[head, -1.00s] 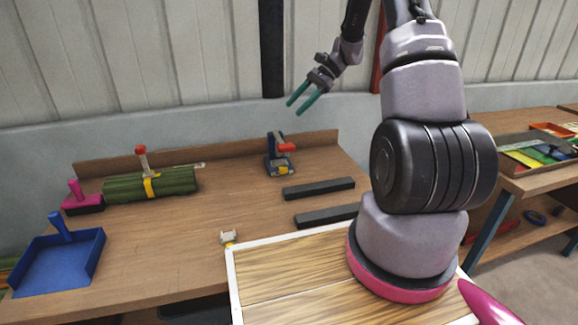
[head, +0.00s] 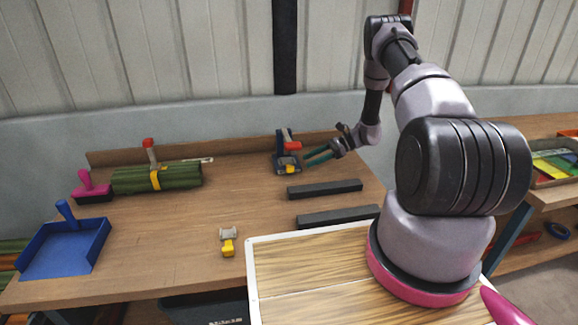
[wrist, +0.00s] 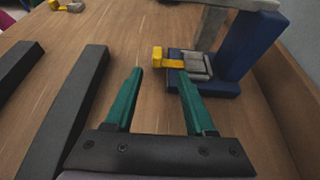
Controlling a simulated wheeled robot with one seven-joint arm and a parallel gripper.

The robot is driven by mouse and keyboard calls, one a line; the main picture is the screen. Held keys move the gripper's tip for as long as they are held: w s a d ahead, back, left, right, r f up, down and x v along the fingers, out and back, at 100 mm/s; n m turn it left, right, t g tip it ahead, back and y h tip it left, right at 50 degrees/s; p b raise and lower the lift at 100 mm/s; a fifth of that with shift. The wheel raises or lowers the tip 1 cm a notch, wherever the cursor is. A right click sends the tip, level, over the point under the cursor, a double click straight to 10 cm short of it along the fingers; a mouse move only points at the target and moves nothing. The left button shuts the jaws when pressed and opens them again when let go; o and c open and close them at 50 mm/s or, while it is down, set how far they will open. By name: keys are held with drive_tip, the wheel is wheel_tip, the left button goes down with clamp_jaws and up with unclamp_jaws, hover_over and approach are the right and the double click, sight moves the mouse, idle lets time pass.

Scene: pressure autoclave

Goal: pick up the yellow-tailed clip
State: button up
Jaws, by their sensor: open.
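A clip with a grey body and a yellow tail (wrist: 172,62) sits at the base of a blue upright press, its tail pointing left in the wrist view. In the head view its yellow part (head: 290,168) shows low on the press. A second grey piece with a yellow tail (head: 228,243) lies at the table's front, left of the white-edged board. My gripper (wrist: 160,73) is open and empty, its green fingers pointing at the first clip. The yellow tail appears just beyond the gap between the fingertips. In the head view my gripper (head: 306,161) is right beside the press.
The blue press (wrist: 246,45) with a red part stands close past the right finger. Two dark bars (head: 325,189) lie in front of it. A wooden ledge (wrist: 285,95) runs along the right in the wrist view. Green rods (head: 155,178) and a blue dustpan (head: 68,245) are left.

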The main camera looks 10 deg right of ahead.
sight(288, 164)
drive_tip(key=shift+s+x, duration=0.15)
drive_tip(key=shift+x, duration=1.35)
drive_tip(key=shift+s+x, duration=0.1)
drive_tip(key=shift+x, duration=1.35)
drive_tip(key=shift+r, duration=0.15)
drive_tip(key=shift+a, duration=0.1)
clamp_jaws()
